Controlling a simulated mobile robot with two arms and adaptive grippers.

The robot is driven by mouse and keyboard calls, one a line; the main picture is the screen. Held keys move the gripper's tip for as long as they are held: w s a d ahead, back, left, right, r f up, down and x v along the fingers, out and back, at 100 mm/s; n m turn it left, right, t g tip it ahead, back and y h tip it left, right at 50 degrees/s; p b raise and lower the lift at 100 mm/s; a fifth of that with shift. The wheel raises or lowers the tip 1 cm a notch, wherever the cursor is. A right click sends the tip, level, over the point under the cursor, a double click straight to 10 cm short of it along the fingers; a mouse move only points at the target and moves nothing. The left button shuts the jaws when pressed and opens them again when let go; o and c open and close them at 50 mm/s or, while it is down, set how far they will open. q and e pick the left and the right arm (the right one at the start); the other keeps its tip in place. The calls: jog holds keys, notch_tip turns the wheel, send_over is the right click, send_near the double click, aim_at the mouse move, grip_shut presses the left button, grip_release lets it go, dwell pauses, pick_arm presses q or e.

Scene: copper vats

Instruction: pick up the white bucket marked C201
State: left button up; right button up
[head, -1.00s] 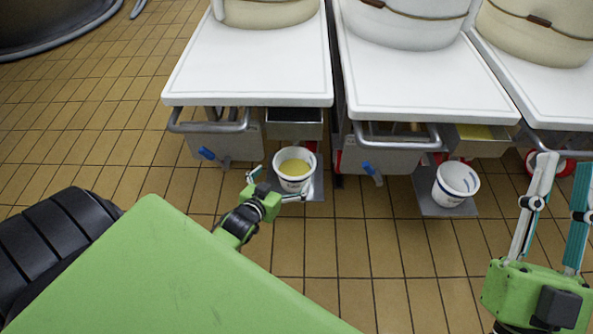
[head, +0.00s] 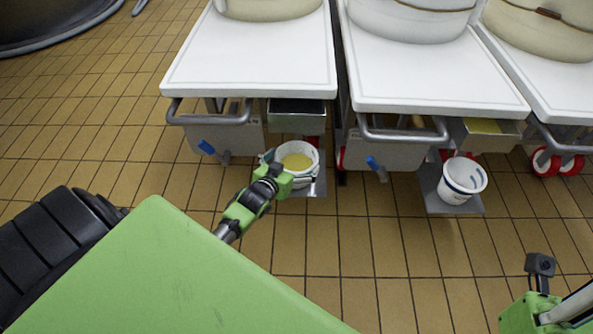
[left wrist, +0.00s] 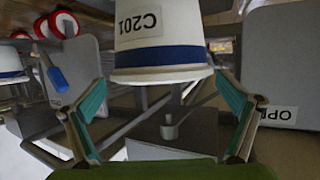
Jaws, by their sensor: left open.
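The white bucket marked C201 (head: 298,161) has yellow contents and stands on a low metal plate under the left white-topped cart. In the left wrist view the bucket (left wrist: 158,57) appears upside down, with its C201 label and blue band facing me. My left gripper (head: 291,170) is open, its fingers at either side of the bucket; it also shows in the left wrist view (left wrist: 160,88). I cannot tell whether the fingers touch the bucket. My right gripper (head: 547,312) is only partly in view at the lower right, its fingertips cut off.
A second white bucket (head: 462,181) stands on a plate under the middle cart (head: 430,75). The tiled floor (head: 350,250) in front is clear.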

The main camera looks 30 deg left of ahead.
aim_at(297, 155)
pick_arm(q)
jog(key=b+x, duration=0.1)
jog(key=x, duration=0.2)
jog(key=shift+w+a, duration=0.1)
jog(key=shift+w, duration=0.1)
jog(key=c, duration=2)
jog(key=shift+o, duration=0.2)
jog(key=shift+r, duration=0.25)
jog(key=shift+r, duration=0.1)
